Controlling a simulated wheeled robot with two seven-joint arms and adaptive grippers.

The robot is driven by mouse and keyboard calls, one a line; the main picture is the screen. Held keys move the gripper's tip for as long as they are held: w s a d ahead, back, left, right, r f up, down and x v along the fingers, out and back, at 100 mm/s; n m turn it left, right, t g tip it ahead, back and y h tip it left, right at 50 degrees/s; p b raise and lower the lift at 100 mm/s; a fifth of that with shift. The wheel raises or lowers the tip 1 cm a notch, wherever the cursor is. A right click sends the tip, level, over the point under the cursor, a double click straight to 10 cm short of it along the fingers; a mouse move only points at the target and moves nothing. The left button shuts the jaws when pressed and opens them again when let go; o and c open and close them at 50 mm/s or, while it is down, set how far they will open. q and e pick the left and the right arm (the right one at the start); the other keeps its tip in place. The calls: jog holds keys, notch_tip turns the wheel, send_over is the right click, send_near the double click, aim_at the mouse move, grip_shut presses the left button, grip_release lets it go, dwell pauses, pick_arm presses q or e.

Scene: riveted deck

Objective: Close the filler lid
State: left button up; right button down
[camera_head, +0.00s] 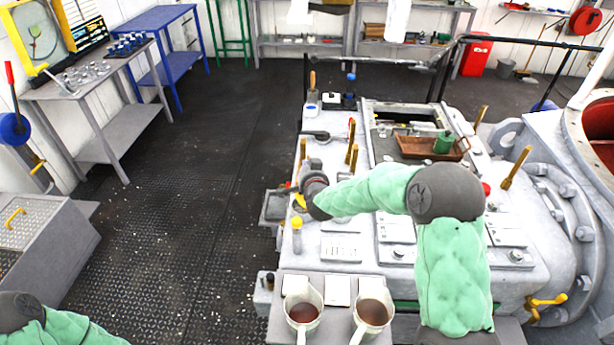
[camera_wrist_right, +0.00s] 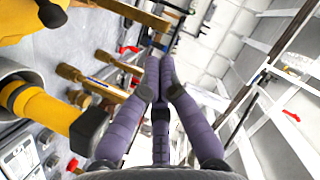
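My right gripper (camera_head: 312,185) is above the left edge of the grey machine, mostly hidden behind its own dark wrist in the head view. In the right wrist view the purple fingers (camera_wrist_right: 160,68) come together at their tips with nothing seen between them. A yellow part (camera_head: 299,202) shows just beside the right wrist. In the right wrist view a yellow bar with a black end (camera_wrist_right: 60,115) stands by a grey round fitting (camera_wrist_right: 14,80), left of the fingers and apart from them. I cannot tell whether this is the filler lid. My left gripper is out of the picture.
Several brass-coloured levers (camera_wrist_right: 95,82) stand close to the right fingers. A brown tray (camera_head: 415,147) with a green mug (camera_head: 444,142) sits on the machine. Two pitchers (camera_head: 303,312) (camera_head: 371,312) of dark liquid stand at the front. The deck left of the machine (camera_head: 205,215) is clear.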

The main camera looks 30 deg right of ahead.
jog(key=s+d+n+g+y+p, duration=0.25)
jog(key=s+d+y+p, duration=0.5)
jog(key=p, duration=1.05)
jog(key=shift+m+h, duration=0.25)
jog(key=shift+h, duration=0.2)
jog(key=w+a+f+b, duration=0.1)
jog(key=w+f, duration=0.1)
jog(key=w+a+f+b, duration=0.1)
jog(key=w+a+f, duration=0.1)
jog(key=f, duration=0.1)
jog(key=w+a+f+b, duration=0.1)
jog(key=w+a+f, duration=0.1)
jog(key=w+f, duration=0.1)
jog(key=shift+f, duration=0.15)
jog(key=shift+w+a+f, duration=0.2)
jog(key=shift+a+f, duration=0.15)
jog(key=shift+a, duration=0.05)
jog(key=shift+a+g+b, duration=0.1)
jog(key=shift+g+b, duration=0.15)
jog(key=shift+b, duration=0.15)
jog(key=shift+w+a+f, duration=0.1)
jog(key=shift+a, duration=0.1)
